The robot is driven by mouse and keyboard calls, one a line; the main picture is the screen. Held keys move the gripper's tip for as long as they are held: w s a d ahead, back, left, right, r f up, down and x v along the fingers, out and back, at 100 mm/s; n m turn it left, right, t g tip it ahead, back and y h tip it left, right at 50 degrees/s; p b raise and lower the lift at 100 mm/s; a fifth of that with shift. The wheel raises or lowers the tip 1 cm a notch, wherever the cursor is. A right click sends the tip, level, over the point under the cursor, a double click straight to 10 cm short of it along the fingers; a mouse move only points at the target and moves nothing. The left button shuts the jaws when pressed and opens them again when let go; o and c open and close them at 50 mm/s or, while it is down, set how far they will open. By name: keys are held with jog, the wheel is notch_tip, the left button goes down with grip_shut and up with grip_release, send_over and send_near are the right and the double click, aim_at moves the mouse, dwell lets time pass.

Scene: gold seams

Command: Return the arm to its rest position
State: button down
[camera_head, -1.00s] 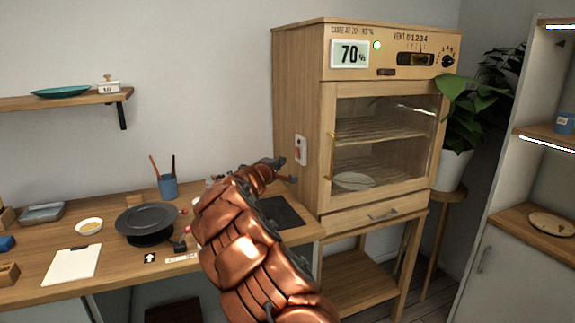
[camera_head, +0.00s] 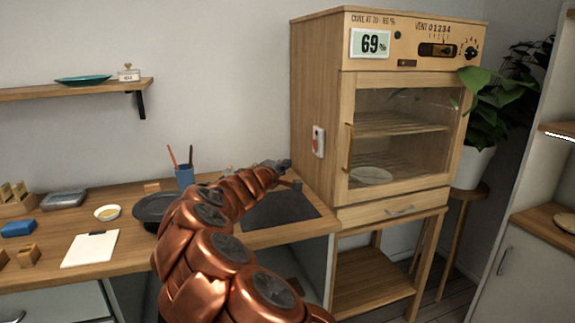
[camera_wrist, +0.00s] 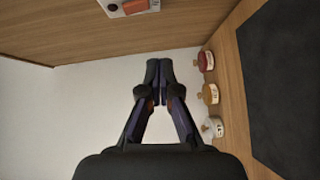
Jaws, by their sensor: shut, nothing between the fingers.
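My copper-coloured arm reaches over the workbench (camera_head: 130,258) from the bottom of the head view. My gripper (camera_head: 284,166) is at its far end, above the bench near the left side of the wooden cabinet (camera_head: 315,100). In the wrist view my gripper (camera_wrist: 159,68) has its dark fingertips together with nothing between them. It is apart from the cabinet and the bench.
The cabinet's glass door (camera_head: 400,130) is shut and its display (camera_head: 371,43) reads 69%. A dark mat (camera_head: 282,211) lies below my gripper. Small lidded jars (camera_wrist: 209,93) stand beside the mat. My arm partly hides a black round plate (camera_head: 152,207).

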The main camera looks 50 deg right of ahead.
dwell(0.8)
jog(key=s+a+r+m+g+y, duration=0.1)
jog(key=s+a+r+m+g, duration=0.15)
jog(key=s+a, duration=0.35)
jog(key=s+a+r+m+g+y, duration=0.1)
jog(key=s+a+m+g, duration=0.25)
jog(key=s, duration=0.55)
jog(key=s+a+f+n+y, duration=0.1)
jog(key=s+a+f+y, duration=0.5)
jog(key=a, duration=0.8)
jog(key=s+a+f+n+y, duration=0.2)
jog(key=s+a+f+y, duration=0.2)
jog(key=s+a+f, duration=0.65)
jog(key=s+a+f+n+y, duration=0.1)
jog(key=s+a+f+y, duration=0.3)
jog(key=a, duration=1.3)
notch_tip(320, 180, up, 14)
jog(key=p, duration=1.2)
jog(key=shift+w+a+y+p, duration=0.15)
jog(key=shift+a+y+p, duration=0.15)
jog(key=shift+p, duration=0.1)
